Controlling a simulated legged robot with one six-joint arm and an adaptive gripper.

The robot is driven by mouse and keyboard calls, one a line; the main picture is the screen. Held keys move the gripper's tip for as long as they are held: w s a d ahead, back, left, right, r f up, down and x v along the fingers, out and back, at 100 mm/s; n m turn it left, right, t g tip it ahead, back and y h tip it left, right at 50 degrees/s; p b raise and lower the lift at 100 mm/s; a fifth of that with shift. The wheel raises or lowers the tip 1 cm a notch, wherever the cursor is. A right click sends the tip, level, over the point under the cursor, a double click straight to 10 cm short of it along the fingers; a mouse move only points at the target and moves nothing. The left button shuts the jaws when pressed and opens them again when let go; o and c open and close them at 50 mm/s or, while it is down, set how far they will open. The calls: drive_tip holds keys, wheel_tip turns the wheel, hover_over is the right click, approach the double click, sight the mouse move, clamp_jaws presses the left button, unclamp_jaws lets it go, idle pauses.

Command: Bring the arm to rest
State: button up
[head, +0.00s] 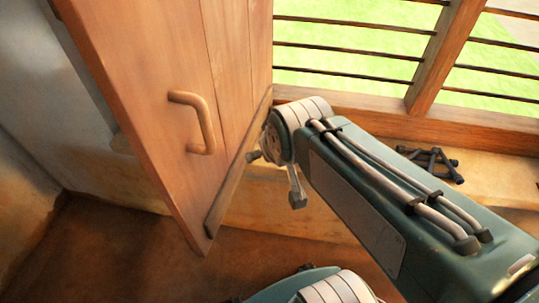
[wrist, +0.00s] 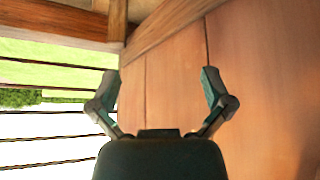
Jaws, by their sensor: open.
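My gripper (wrist: 160,82) is open in the wrist view, its two fingers spread apart with nothing between them. Beyond the fingers is the flat face of a wooden shutter (wrist: 180,75). In the head view my arm reaches from the lower right toward the window, and its far end is beside the edge of the wooden shutter (head: 170,90). I cannot tell whether any part of the arm touches the shutter.
The shutter stands swung open and has a curved wooden handle (head: 198,122). A barred window (head: 345,50) is behind my arm, with grass outside. A small dark object (head: 432,162) lies on the sill (head: 490,180). Brown floor (head: 100,255) is clear at lower left.

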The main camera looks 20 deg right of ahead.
drive_tip(key=s+a+r+g, duration=0.1)
drive_tip(key=s, duration=0.4)
drive_tip(key=shift+s+a, duration=0.15)
drive_tip(key=shift+s, duration=0.25)
drive_tip(key=shift+r, duration=0.1)
drive_tip(key=shift+c, duration=0.3)
